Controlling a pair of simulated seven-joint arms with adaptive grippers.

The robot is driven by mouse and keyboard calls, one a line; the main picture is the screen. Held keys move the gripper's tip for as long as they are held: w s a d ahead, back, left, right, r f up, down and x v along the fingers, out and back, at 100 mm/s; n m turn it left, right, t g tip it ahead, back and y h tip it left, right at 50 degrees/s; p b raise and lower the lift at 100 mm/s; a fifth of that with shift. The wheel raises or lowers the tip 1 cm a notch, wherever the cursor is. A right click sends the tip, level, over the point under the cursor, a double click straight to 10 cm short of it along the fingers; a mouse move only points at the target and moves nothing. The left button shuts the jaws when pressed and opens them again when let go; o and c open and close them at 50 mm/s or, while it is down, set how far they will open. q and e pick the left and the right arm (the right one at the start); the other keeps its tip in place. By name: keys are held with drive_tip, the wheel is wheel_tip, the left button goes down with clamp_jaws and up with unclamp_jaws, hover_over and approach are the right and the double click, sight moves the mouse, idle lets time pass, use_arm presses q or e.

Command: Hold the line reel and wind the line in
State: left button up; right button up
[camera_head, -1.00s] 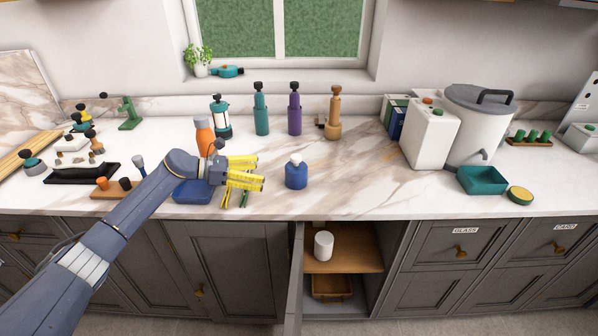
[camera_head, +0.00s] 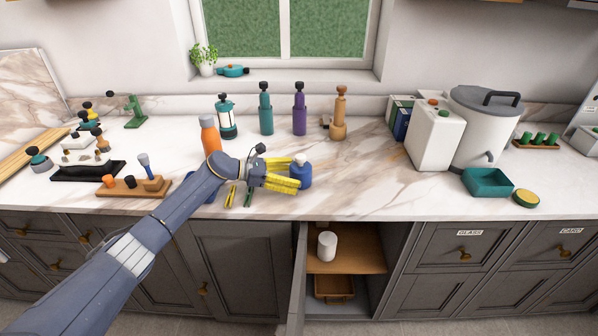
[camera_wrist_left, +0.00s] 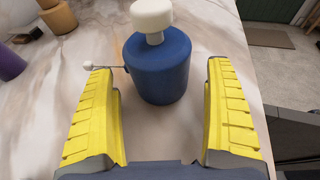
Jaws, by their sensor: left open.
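The line reel appears to be the blue cylinder (camera_head: 306,175) with a white knob on top, standing upright on the marble counter. In the left wrist view the blue cylinder (camera_wrist_left: 158,75) stands ahead, between the far ends of the yellow fingers. A thin dark line or rod reaches from its left side to a small white bead (camera_wrist_left: 88,65) near the left fingertip. My left gripper (camera_head: 294,173) is open, with its fingers reaching to the cylinder from the left. A gap shows on both sides, so it is not gripped. My right gripper is not in view.
An orange bottle (camera_head: 210,135) stands behind my left wrist, and a wooden block with knobs (camera_head: 133,188) lies left. Teal (camera_head: 266,115) and purple (camera_head: 299,115) bottles stand behind the cylinder. The counter to its right is clear up to the white box (camera_head: 435,138). A cupboard door stands open below.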

use_arm(q)
drive_tip(key=shift+x, duration=0.85)
